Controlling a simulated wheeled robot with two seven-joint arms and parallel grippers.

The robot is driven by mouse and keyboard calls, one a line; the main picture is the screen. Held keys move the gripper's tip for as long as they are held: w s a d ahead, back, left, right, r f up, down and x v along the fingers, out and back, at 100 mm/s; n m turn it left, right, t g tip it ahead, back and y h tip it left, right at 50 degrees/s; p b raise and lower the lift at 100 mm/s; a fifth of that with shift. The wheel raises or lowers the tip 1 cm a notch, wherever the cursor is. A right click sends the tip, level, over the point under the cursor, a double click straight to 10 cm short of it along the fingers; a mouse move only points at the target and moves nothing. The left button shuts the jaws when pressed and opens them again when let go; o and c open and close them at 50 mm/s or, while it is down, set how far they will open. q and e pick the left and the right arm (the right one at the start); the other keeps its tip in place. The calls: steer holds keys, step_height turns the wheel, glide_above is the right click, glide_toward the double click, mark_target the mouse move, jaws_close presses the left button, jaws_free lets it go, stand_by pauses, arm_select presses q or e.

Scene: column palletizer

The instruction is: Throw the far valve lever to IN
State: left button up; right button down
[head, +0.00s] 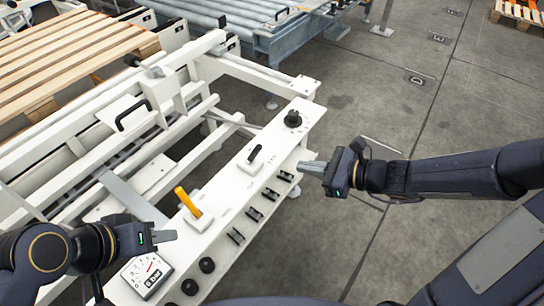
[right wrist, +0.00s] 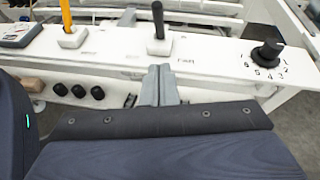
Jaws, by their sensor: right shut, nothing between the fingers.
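The far valve lever (head: 254,155) is a short black handle in a slot on the white control panel (head: 225,195). In the right wrist view the lever (right wrist: 158,22) stands roughly upright on a pale base, just beyond my fingertips. Marks beside it are too small to read. A yellow lever (head: 188,203) stands nearer on the same panel. My right gripper (head: 303,166) is shut and empty, to the right of the far lever beside the panel edge, apart from the lever. My left gripper (head: 175,236) is beside the yellow lever's base; its finger gap is not clear.
A black numbered knob (head: 293,118) sits at the panel's far end. A pressure gauge (head: 147,274) and black buttons (head: 206,265) are at the near end. White conveyor rails and a wooden pallet (head: 65,60) lie left.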

mark_target(254, 154)
steer(key=w+a+b, duration=0.1)
steer(key=w+a, duration=0.3)
steer(key=a, duration=0.4)
steer(key=shift+a+f, duration=0.25)
steer(key=shift+a, duration=0.05)
